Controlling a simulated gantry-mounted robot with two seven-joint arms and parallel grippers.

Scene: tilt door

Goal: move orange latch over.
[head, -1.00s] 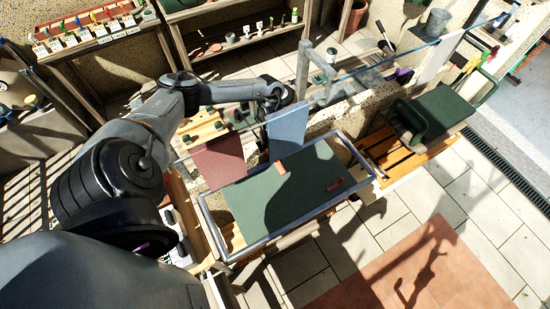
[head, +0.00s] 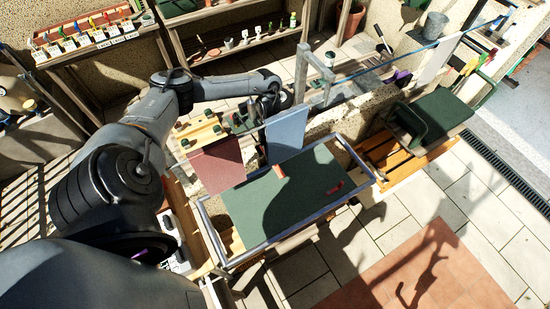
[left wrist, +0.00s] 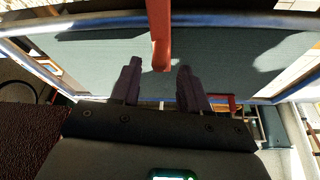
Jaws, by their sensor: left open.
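The orange latch (head: 281,169) lies at the far edge of a green door panel (head: 262,215), which sits tilted in a grey metal frame (head: 211,239). In the left wrist view the latch (left wrist: 160,38) comes down from the top edge, its rounded end ahead of and between my fingertips. My left gripper (left wrist: 156,78) is open and empty, with the latch not clasped. In the head view its fingers are mostly hidden behind a hanging blue sheet. A second red-orange piece (head: 336,187) lies on the panel's right part. My right gripper is not in view.
A red sheet (head: 215,166) and the blue sheet (head: 286,131) hang just beyond the frame, close to my left wrist. A green-topped seat (head: 440,112) stands right of the frame. Paving (head: 400,215) in front is open.

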